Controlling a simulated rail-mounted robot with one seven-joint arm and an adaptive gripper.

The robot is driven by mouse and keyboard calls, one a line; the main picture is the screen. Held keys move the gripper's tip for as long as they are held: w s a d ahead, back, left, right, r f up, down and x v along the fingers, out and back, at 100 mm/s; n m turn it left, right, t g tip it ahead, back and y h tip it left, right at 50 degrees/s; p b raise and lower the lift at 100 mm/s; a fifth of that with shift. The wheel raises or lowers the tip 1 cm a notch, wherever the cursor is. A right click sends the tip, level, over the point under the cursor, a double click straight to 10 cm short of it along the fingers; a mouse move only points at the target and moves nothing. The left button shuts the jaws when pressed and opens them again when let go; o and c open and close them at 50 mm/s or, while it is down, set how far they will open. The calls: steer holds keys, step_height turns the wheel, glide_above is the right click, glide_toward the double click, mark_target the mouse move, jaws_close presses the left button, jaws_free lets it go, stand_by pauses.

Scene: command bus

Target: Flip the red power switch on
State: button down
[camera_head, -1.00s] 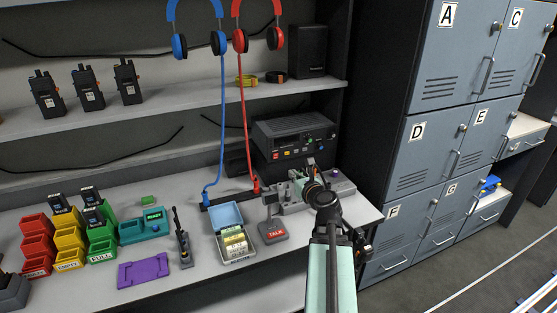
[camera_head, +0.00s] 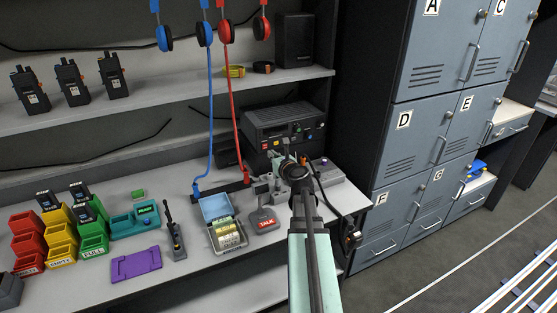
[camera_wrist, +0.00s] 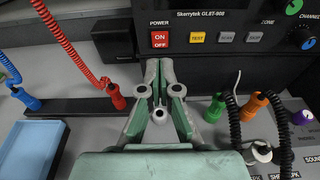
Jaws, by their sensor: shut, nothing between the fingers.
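The red power switch (camera_wrist: 160,39), marked ON and OFF under the word POWER, is on the front of a black radio unit (camera_wrist: 215,18), at top centre of the wrist view. In the head view the switch shows as a small red patch (camera_head: 264,146) on the unit's lower front. My gripper (camera_wrist: 159,64) is shut and empty. In the wrist view its fingertips appear just below the switch; I cannot tell whether they touch the unit. In the head view my gripper (camera_head: 277,158) is in front of the unit, partly hidden by my wrist.
A yellow TEST button (camera_wrist: 197,38) and grey buttons sit right of the switch.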

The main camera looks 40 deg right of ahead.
mark_target(265, 145)
steer(key=shift+w+d+r+p, duration=0.1)
steer(key=shift+w+d+p, duration=0.1)
steer(key=shift+w, duration=0.5)
steer(key=shift+w+d+r+p, duration=0.1)
steer(key=shift+w+d+p, duration=0.1)
steer(key=shift+w, duration=0.55)
steer(key=shift+w+d+r+p, duration=0.1)
steer(key=shift+w+d, duration=0.1)
steer(key=shift+w, duration=0.5)
steer(key=shift+p, duration=0.3)
steer(key=shift+w+r+p, duration=0.15)
steer(key=shift+r+p, duration=0.15)
steer(key=shift+p, duration=0.7)
steer(key=p, duration=0.3)
steer(key=shift+w+d+r+g+p, duration=0.2)
steer(key=shift+g+p, duration=0.1)
steer(key=shift+g, duration=0.1)
steer(key=shift+a+f, duration=0.1)
steer(key=shift+f, duration=0.3)
steer(key=shift+s, duration=0.1)
steer(key=shift+s+a, duration=0.1)
steer(key=shift+s, duration=0.2)
steer(key=r+b+v, duration=0.1)
steer(key=r+v, duration=0.1)
steer(key=v, duration=1.1)
steer(key=shift+w+b, duration=0.2)
steer(key=shift+b, duration=0.1)
